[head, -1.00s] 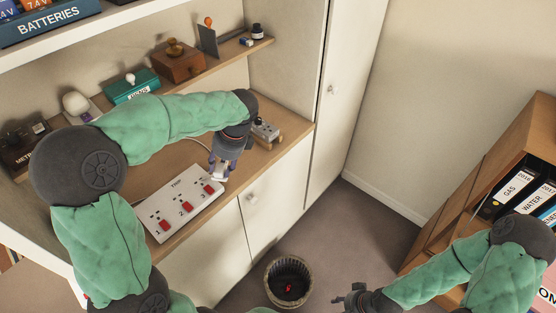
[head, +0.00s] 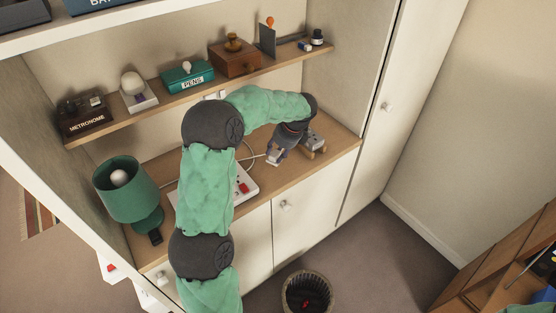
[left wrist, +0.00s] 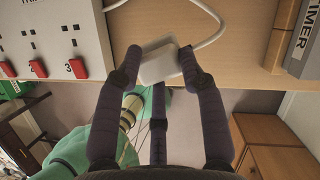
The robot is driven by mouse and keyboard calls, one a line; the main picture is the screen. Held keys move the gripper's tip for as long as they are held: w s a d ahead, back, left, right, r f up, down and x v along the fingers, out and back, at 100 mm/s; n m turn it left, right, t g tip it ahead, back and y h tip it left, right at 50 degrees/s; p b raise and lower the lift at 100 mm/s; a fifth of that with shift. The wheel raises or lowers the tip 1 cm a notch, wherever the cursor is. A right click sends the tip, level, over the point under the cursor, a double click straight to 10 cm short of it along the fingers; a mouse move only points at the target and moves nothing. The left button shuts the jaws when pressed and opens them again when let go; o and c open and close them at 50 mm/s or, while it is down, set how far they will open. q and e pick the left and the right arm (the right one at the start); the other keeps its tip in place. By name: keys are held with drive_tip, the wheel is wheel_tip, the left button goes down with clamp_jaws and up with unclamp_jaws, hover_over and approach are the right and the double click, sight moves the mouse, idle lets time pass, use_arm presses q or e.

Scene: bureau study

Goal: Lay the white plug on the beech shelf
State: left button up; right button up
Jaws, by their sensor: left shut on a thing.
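My left gripper (head: 277,152) is shut on the white plug (left wrist: 158,66), which sits between its fingertips in the left wrist view. In the head view the plug (head: 274,157) is just right of the white power strip (head: 247,193) and appears apart from it. A white cord runs from the plug. The lower pale wood surface (head: 335,147) lies under the gripper. A narrow pale wood shelf (head: 160,103) runs along the back wall above it. I cannot tell which is the beech shelf. My right gripper is out of view.
A grey timer box (head: 313,141) stands close right of the gripper. A green lamp (head: 128,190) stands at left. A bin (head: 308,291) is on the floor.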

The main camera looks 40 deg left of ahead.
sight(278, 157)
use_arm(q)
drive_tip(key=shift+w+a+f, duration=0.3)
drive_tip(key=shift+w+f, duration=0.15)
drive_tip(key=shift+f, duration=0.15)
wheel_tip(278, 157, down, 3)
drive_tip(key=shift+w+a+f+b, duration=0.1)
drive_tip(key=shift+w+f+b, duration=0.1)
drive_tip(key=shift+b, duration=0.65)
drive_tip(key=shift+f, duration=0.15)
drive_tip(key=o, duration=1.2)
drive_tip(key=shift+c, duration=0.2)
